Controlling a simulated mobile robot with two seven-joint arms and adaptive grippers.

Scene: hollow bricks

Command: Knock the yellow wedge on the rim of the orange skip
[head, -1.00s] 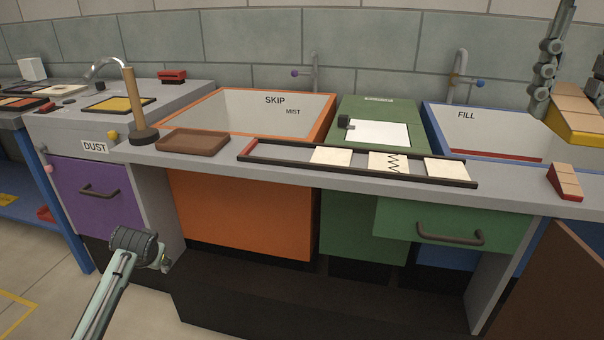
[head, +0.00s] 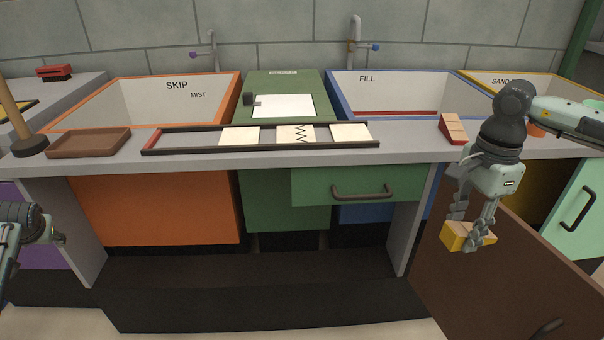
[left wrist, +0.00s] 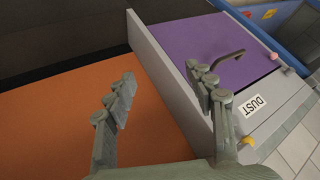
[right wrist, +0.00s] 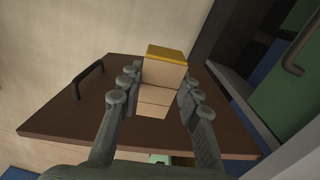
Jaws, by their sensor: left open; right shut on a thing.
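The yellow wedge (head: 466,238), yellow with tan faces, is held in my right gripper (head: 470,228), low in front of the counter at the right of the head view. In the right wrist view the wedge (right wrist: 165,72) sits between both fingers (right wrist: 160,95). The orange skip (head: 236,92) is an open basin with an orange rim and pale inner walls marked SKIP and MIST, at the left of the head view, well away from the wedge. My left gripper (left wrist: 165,110) is open and empty, facing the skip's orange front and the purple drawer.
A brown tray (head: 88,143) and a dark-framed rack (head: 260,138) with pale tiles lie along the counter's front edge. A red wedge (head: 452,128) stands on the counter's right. A brown door panel (head: 510,265) stands open below the right gripper. A wooden post (head: 14,110) stands left.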

